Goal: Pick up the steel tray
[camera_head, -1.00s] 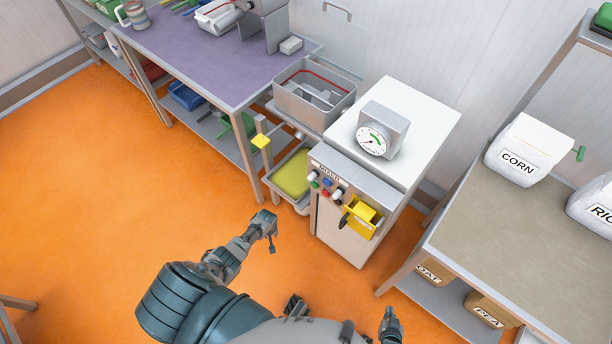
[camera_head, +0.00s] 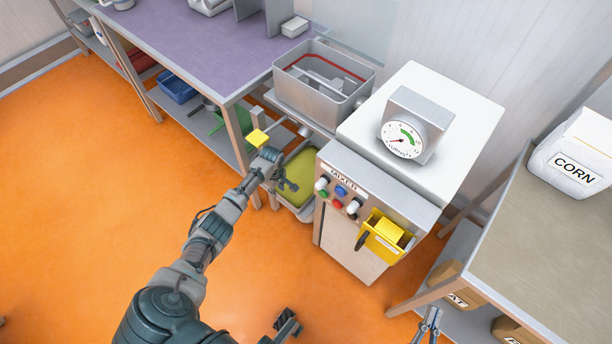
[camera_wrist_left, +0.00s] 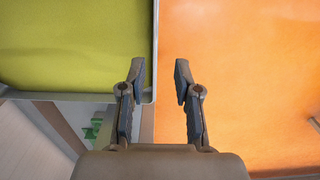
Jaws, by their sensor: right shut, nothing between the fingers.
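The steel tray (camera_head: 297,211) holds a flat yellow-green mass and sits low, left of the mixer. My left gripper (camera_head: 287,184) is at the tray's near side and covers part of it. In the left wrist view the tray's rim (camera_wrist_left: 154,42) runs between the open fingers of my left gripper (camera_wrist_left: 160,78). One finger shows on the tray side, the other over the orange floor. The fingers are not closed on the rim; how far above or below it they are, I cannot tell. My right gripper (camera_head: 430,320) is shut and empty at the bottom edge, below the right table.
The white mixer (camera_head: 340,225) with dial and yellow box (camera_head: 383,236) stands right of the tray. A metal bin (camera_head: 318,97) is above it. A yellow-topped post (camera_head: 257,137) and purple table (camera_head: 190,50) are left. Orange floor is open at left.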

